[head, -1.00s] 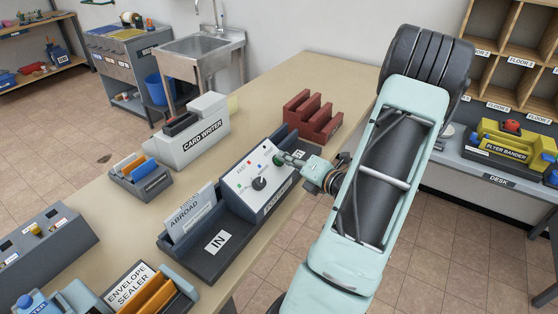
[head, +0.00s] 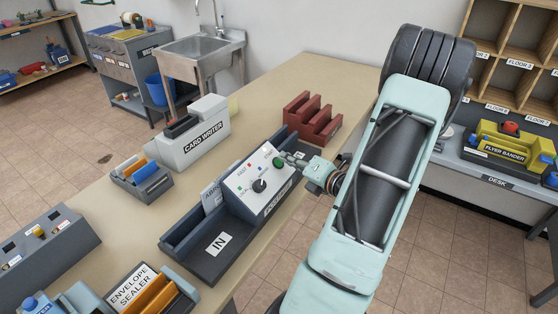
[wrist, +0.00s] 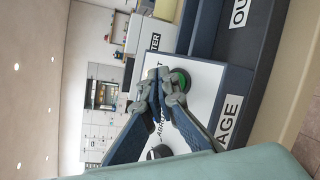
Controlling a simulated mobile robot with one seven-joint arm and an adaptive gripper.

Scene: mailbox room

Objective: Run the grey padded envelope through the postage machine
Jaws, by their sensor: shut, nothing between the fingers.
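The postage machine (head: 250,196) is a dark blue-grey trough with a white control panel, a dark dial (head: 259,186) and a green button (head: 279,162). The bare IN end (head: 205,262) is in front. My gripper (head: 284,160) is shut and empty, its fingertips at the green button. In the wrist view the fingertips (wrist: 174,84) overlap the green button (wrist: 182,78); I cannot tell whether they press it. The OUT label (wrist: 240,10) shows there.
A card writer (head: 200,130), a small rack of cards (head: 142,178) and a red-brown rack (head: 312,117) stand on the table near the machine. An envelope sealer (head: 150,290) is at the front left. The table's far end is clear.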

